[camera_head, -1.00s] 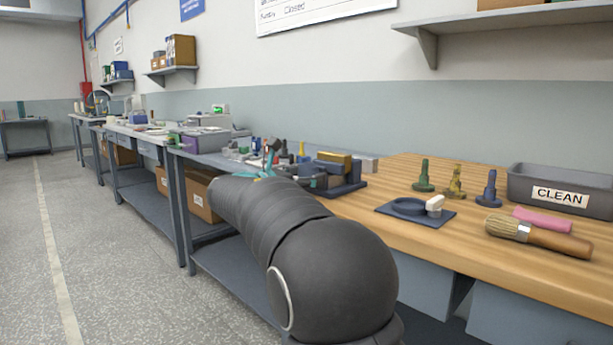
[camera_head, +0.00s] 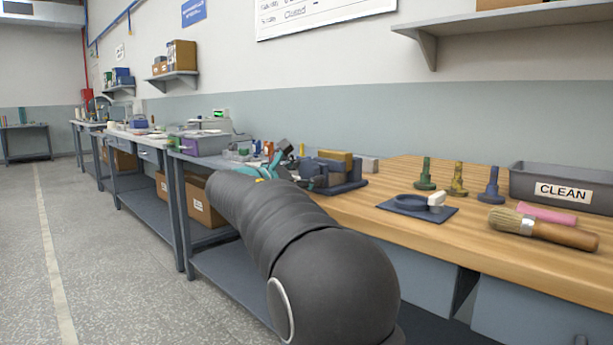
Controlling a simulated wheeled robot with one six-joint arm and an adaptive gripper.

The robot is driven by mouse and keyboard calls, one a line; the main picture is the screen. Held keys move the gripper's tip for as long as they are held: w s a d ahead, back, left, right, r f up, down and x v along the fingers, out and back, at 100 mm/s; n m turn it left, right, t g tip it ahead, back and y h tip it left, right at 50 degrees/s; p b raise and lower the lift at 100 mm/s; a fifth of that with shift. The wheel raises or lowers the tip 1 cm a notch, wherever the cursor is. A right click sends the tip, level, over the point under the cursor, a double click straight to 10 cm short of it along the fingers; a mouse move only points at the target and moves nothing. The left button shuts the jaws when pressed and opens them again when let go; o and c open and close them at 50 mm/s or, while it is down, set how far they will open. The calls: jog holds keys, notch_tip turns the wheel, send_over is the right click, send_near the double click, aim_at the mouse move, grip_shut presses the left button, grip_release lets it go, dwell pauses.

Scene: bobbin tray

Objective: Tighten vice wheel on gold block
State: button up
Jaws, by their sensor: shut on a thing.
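The gold block (camera_head: 336,155) sits in the dark blue vice (camera_head: 347,184) on the bench, with a vice jaw beside it. My gripper (camera_head: 289,165), dark with teal parts, is at the left end of the vice, partly hidden by my arm. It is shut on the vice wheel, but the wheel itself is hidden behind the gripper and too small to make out. The gap between the block and the vice jaws cannot be judged from here.
Right of the vice are a dark plate (camera_head: 447,213) with a ring and white piece, several coloured bobbin-like pegs (camera_head: 458,180), a brush (camera_head: 550,231), a pink bar (camera_head: 546,213) and a grey CLEAN tray (camera_head: 528,187). Bare wood (camera_head: 395,180) lies between vice and pegs.

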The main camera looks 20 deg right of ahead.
jog(key=shift+r, duration=0.1)
dwell(0.8)
jog(key=o, duration=1.2)
jog(key=shift+c, duration=0.2)
jog(key=v, duration=1.2)
